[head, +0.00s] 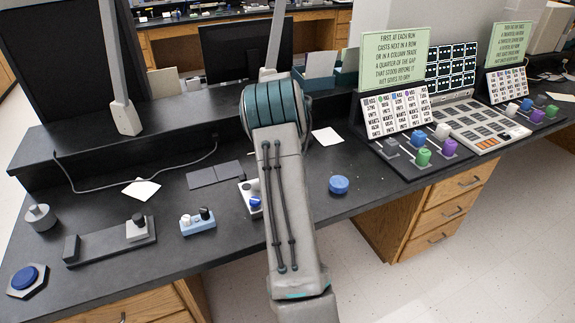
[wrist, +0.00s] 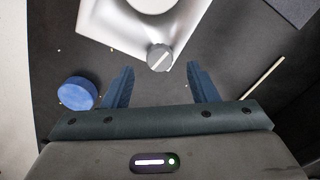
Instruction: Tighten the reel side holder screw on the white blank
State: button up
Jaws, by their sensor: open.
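In the wrist view, a pale, shiny white blank (wrist: 108,20) lies at the top, cut off by the frame edge, with a round bright opening. A grey round screw (wrist: 160,57) with a light slot across its head sits at the blank's near corner. My gripper (wrist: 160,75) is open, with its two blue fingers either side of a gap just short of the screw. Nothing is between the fingers. I cannot tell the height of the fingers over the screw.
A blue round puck (wrist: 77,93) lies left of my gripper; it also shows in the head view (head: 339,185). A small white block with dark and blue knobs (head: 250,195) is partly behind my arm. A sign panel with coloured knobs (head: 395,115) stands right. The black bench is fairly clear around the puck.

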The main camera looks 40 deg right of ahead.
notch_tip(320, 180, up, 10)
jog(key=shift+r, duration=0.25)
dwell(0.5)
